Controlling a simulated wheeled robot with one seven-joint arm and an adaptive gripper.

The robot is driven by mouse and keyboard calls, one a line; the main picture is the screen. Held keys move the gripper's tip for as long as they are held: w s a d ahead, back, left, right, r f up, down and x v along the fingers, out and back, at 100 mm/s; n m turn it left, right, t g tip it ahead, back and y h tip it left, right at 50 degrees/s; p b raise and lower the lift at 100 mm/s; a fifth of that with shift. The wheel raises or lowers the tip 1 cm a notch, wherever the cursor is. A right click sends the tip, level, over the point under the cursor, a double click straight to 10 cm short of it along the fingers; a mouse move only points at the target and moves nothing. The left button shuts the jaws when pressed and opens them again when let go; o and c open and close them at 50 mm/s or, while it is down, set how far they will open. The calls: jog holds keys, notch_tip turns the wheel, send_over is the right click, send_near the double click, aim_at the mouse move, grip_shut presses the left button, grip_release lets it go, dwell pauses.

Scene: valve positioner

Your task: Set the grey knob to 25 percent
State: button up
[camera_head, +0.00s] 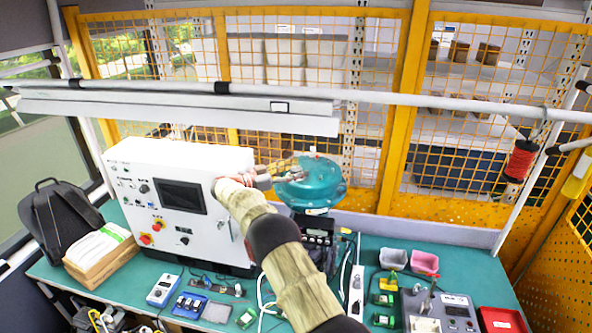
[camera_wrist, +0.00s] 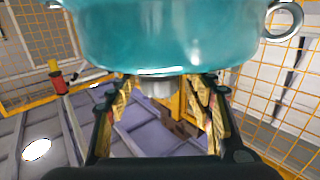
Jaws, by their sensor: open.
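The teal valve actuator housing (camera_head: 318,190) stands at the back of the bench in the head view. It fills the top of the wrist view (camera_wrist: 160,35), which seems to look at it upside down. A short grey cylinder, apparently the grey knob (camera_wrist: 155,88), sticks out of the housing in the wrist view. My gripper (camera_head: 287,170) is at the upper left of the housing in the head view. In the wrist view my gripper (camera_wrist: 167,90) is open, with one finger on each side of the grey cylinder. Contact cannot be told. No scale or pointer is readable.
A white control cabinet (camera_head: 150,205) stands left of the housing, close to my arm. A dark device with cables (camera_head: 315,232) is below the housing. Grey (camera_head: 393,258) and pink (camera_head: 425,262) bins are at right. An orange mesh fence (camera_head: 480,130) stands behind the bench.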

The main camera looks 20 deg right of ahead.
jog(key=s+a, duration=0.1)
jog(key=a, duration=1.1)
